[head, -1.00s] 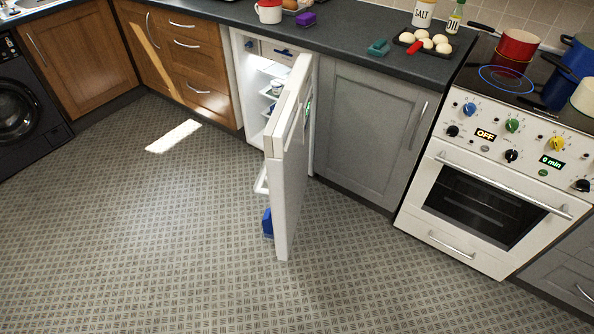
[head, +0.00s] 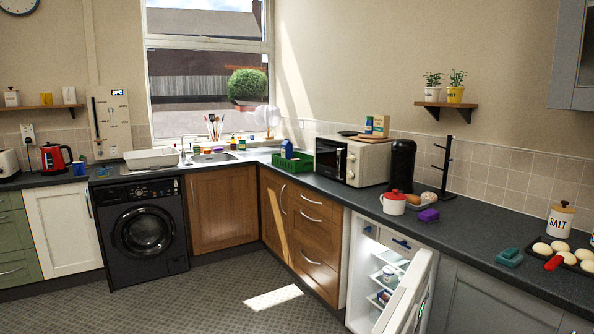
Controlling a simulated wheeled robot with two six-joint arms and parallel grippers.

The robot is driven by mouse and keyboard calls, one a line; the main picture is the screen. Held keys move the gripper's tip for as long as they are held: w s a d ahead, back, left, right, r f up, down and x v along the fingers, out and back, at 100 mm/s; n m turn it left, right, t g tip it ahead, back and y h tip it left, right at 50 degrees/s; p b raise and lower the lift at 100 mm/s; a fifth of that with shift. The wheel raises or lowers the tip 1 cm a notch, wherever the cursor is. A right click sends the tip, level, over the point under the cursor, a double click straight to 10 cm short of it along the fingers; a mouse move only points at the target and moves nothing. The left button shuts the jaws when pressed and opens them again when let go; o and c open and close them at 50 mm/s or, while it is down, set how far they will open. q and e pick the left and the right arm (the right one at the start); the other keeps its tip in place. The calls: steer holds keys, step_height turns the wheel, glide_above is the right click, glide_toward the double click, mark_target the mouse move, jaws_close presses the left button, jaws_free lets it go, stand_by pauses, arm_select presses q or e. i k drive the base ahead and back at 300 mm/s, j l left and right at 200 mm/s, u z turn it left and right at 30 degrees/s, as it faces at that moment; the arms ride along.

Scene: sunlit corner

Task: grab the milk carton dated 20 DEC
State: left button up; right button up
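A small blue and white carton (head: 287,149) stands at the green crate on the far counter, in the corner; I cannot tell whether it is inside or behind the crate. It is too small to read any date. The fridge (head: 357,262) under the right counter is open, with its white door (head: 408,298) swung out to the right and cut off by the bottom edge. A small pot (head: 388,273) and other small items sit on its lit shelves; none can be read as a dated milk carton. Neither of my grippers is in view.
The green crate (head: 296,166) stands left of a microwave (head: 352,160). A black coffee machine (head: 400,166), a red and white pot (head: 393,203) and a purple sponge (head: 428,215) are on the counter. The patterned floor (head: 225,290) is clear.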

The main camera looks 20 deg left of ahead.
mark_target(287, 147)
steer(key=i+j+u, duration=0.3)
steer(key=j, duration=0.2)
steer(key=i+j+u, duration=0.6)
steer(key=i, duration=0.35)
steer(key=i+j+u, duration=0.3)
steer(key=i, duration=0.15)
steer(key=i+u, duration=0.25)
steer(key=i, duration=0.2)
steer(key=i+z, duration=0.2)
steer(key=i, duration=0.7)
steer(key=i+j+z, duration=0.1)
steer(key=i+z, duration=0.15)
steer(key=i, duration=0.6)
